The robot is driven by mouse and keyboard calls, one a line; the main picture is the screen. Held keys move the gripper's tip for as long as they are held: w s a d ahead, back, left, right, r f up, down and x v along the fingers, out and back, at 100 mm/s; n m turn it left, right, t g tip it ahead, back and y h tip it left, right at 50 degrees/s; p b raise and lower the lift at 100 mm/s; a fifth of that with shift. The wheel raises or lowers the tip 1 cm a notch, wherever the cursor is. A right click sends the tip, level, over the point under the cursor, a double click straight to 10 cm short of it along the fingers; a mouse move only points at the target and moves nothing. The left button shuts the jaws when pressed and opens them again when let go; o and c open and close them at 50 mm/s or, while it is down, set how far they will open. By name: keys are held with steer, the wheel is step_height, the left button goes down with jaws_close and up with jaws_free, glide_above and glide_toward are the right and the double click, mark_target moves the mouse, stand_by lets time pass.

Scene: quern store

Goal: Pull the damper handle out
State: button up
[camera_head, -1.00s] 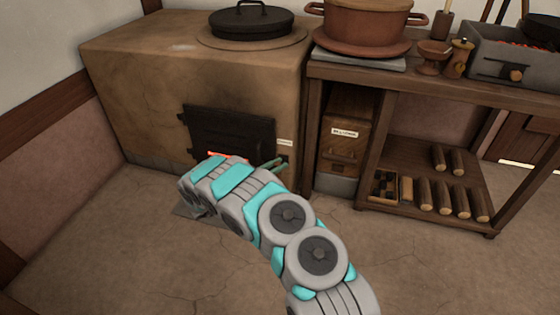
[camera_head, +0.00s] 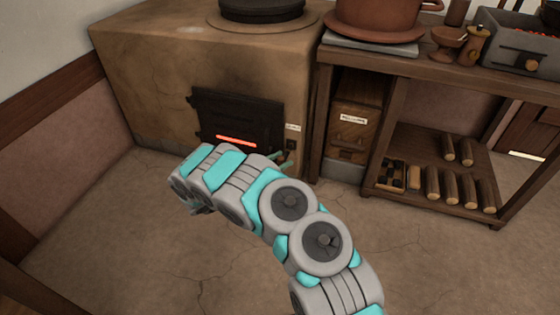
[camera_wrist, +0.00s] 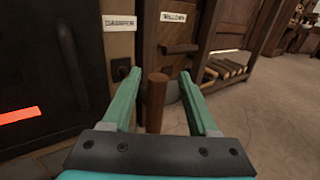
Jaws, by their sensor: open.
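The damper handle looks like an upright brown wooden grip (camera_wrist: 156,103) standing between my fingers in the wrist view. My left finger hides any link between fitting and grip. My gripper (camera_wrist: 160,75) is open, with one teal finger on each side of the grip and visible gaps to both. In the head view, my arm largely hides the gripper; teal fingertips (camera_head: 285,160) show near the stove's lower right front. The label (camera_head: 293,127) is just above them.
The clay stove (camera_head: 150,80) has a dark fire door (camera_head: 238,115) with a glowing slot, left of my gripper. A labelled wooden bin (camera_head: 352,120) and a shelf (camera_head: 415,205) with several logs stand to the right. The floor (camera_head: 150,265) in front is clear.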

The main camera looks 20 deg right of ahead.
steer(key=shift+a, duration=0.1)
steer(key=v, duration=0.7)
steer(key=shift+s+a, duration=0.15)
steer(key=shift+a, duration=0.1)
steer(key=s+d+r+m+g+p, duration=0.1)
steer(key=s+d+r+m+g, duration=0.3)
steer(key=r, duration=0.3)
steer(key=s+d+r+m+g+p, duration=0.1)
steer(key=s+d+r+m+g, duration=0.15)
steer(key=d+r, duration=0.4)
steer(key=s+d+r+m+g+y+p, duration=0.1)
steer(key=s+d+r+m+g+y, duration=0.35)
steer(key=s+r+m, duration=0.55)
steer(key=s+a+r+m+y+p, duration=0.25)
steer(key=s+y, duration=0.35)
steer(key=s, duration=1)
steer(key=s+a+r+m+t+y+p, duration=0.1)
steer(key=s+a+r+m+t+y, duration=0.2)
steer(key=s+a, duration=0.9)
steer(key=y, duration=0.3)
steer(key=shift+a+p, duration=0.3)
